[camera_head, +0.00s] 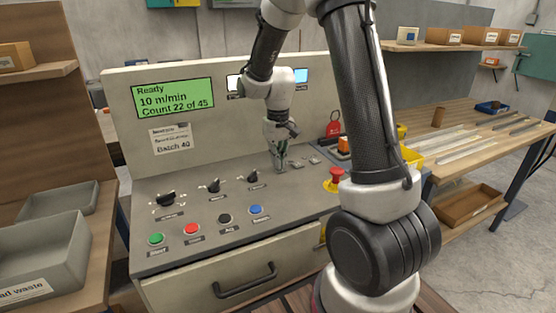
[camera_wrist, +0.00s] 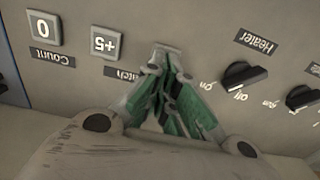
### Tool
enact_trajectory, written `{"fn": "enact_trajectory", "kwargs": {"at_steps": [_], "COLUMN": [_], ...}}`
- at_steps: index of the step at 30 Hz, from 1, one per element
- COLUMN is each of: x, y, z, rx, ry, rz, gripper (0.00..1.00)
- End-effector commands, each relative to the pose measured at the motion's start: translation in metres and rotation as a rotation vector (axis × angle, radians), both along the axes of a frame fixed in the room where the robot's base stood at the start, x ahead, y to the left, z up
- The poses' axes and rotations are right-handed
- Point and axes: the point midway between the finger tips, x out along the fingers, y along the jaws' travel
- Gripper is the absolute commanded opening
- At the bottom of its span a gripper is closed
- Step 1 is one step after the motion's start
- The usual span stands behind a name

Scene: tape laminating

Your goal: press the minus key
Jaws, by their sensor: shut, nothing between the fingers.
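My gripper (camera_head: 280,167) is shut and empty, pointing down at the sloped console panel. In the wrist view, its closed fingertips (camera_wrist: 165,62) cover most of a grey key (camera_wrist: 168,47), so its marking is hidden. I cannot tell whether the tips touch it. This key stands in a row with the "+5" key (camera_wrist: 104,42) and the "0" key (camera_wrist: 43,29). The visible keys read upside down there. A label partly hidden by the gripper ends in "atch". The green display (camera_head: 176,98) reads "Ready", "10 m/min", "Count 22 of 45". A card (camera_head: 171,138) below says "Batch 40".
A Heater knob (camera_wrist: 243,76) is beside the covered key, with another knob at the right edge. Green (camera_head: 156,239), red (camera_head: 191,229), black and blue buttons line the console front. A red emergency knob (camera_head: 335,177) stands right. Grey bins are at left.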

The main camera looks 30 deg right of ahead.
Motion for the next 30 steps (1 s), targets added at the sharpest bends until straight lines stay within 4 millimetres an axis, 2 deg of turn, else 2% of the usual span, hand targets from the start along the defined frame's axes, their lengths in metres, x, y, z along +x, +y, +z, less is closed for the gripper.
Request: {"fn": "enact_trajectory", "kwargs": {"at_steps": [7, 17, 20, 23, 30], "x": [-0.001, -0.003, -0.001, 0.001, 0.006], "y": [0.0, 0.0, 0.0, 0.0, -0.001], "z": [-0.02, -0.021, -0.012, 0.006, 0.065], "rx": [0.0, 0.002, 0.002, 0.001, -0.001], "ry": [0.003, 0.008, 0.004, -0.003, -0.016], "rz": [-0.001, -0.002, -0.002, -0.001, 0.001], "gripper": [0.0, 0.0, 0.0, 0.0, 0.0]}}
